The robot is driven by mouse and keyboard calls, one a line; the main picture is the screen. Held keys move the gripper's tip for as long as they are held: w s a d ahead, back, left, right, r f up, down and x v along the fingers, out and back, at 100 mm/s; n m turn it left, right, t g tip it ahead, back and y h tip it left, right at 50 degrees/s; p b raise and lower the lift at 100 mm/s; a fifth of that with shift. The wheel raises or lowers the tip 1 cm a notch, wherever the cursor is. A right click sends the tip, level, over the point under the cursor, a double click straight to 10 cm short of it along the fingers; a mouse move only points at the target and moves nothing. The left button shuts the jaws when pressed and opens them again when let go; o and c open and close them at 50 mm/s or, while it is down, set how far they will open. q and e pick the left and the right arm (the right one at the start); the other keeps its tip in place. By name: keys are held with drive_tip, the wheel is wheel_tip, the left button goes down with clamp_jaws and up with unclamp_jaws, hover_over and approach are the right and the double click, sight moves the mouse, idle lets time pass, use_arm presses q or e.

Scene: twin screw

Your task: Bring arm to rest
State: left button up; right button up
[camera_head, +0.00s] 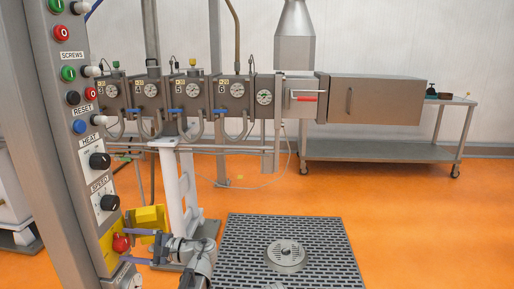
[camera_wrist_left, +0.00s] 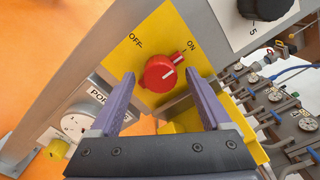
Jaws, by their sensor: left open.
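The red knob (camera_head: 121,243) sits on the yellow plate low on the tall control post. In the left wrist view the red knob (camera_wrist_left: 160,74) shows with OFF and ON printed beside it, and its handle points toward ON. My left gripper (camera_head: 127,246) is at the post, its purple fingers pointing left toward the knob. In the left wrist view my left gripper (camera_wrist_left: 160,88) is open, with one finger on each side of the knob and nothing held. I cannot tell how close the fingertips are to the plate. My right gripper does not show.
The post (camera_head: 65,130) carries buttons and the HEAT and SPEED dials. A row of numbered gauge boxes (camera_head: 150,92) and a steel table (camera_head: 380,151) stand behind. Orange floor (camera_head: 400,215) is open at the right.

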use_arm(q)
drive_tip(key=d, duration=0.8)
drive_tip(key=a, duration=0.8)
drive_tip(key=shift+a, duration=0.1)
drive_tip(key=n, duration=1.3)
drive_tip(key=shift+n, duration=0.4)
drive_tip(key=n, duration=0.4)
drive_tip(key=shift+s, duration=0.1)
